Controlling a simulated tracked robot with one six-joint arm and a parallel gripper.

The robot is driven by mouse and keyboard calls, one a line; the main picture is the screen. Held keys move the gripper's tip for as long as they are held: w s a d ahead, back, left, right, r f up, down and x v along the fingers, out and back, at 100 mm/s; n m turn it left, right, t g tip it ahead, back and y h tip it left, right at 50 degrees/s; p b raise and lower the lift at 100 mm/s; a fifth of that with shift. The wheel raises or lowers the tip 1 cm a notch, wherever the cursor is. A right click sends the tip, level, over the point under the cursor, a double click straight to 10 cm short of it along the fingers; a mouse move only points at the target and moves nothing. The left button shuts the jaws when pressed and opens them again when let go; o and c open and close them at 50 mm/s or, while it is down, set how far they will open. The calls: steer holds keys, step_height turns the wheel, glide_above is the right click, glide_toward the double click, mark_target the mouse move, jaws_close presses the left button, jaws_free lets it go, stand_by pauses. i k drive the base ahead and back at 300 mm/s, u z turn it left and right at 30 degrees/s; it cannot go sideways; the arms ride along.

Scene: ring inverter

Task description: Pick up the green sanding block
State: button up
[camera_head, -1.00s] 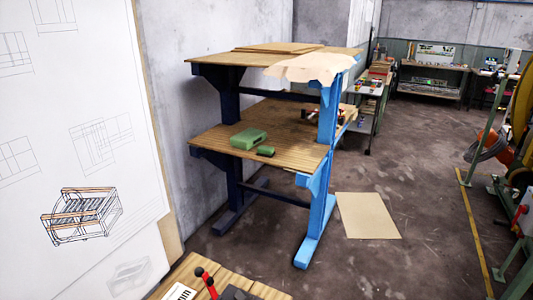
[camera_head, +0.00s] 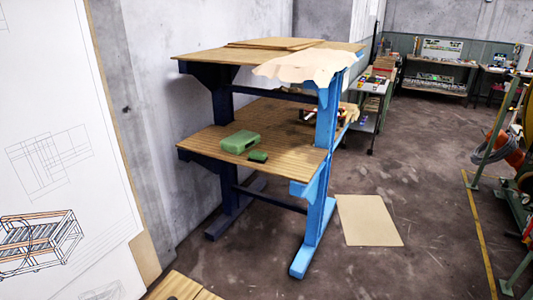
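Two green items lie on the lower wooden shelf of a blue-legged stand (camera_head: 325,130). The larger one looks like a green case (camera_head: 240,142). Just right of it and nearer to me is a small dark green block (camera_head: 258,156), which looks like the sanding block. The two are close together; I cannot tell whether they touch. Both are on the bare front part of the shelf (camera_head: 280,178). My gripper is not in view.
The stand's top shelf (camera_head: 200,62) hangs above the green items, with a pale sheet (camera_head: 305,66) draped over its edge. A flat tan board (camera_head: 368,220) lies on the floor to the right. A drawing board (camera_head: 60,150) stands close on the left. Open floor lies ahead.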

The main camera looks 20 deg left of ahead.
mark_target(259, 157)
steer(key=u, duration=0.05)
steer(key=i, duration=2.75)
steer(key=u, duration=2.35)
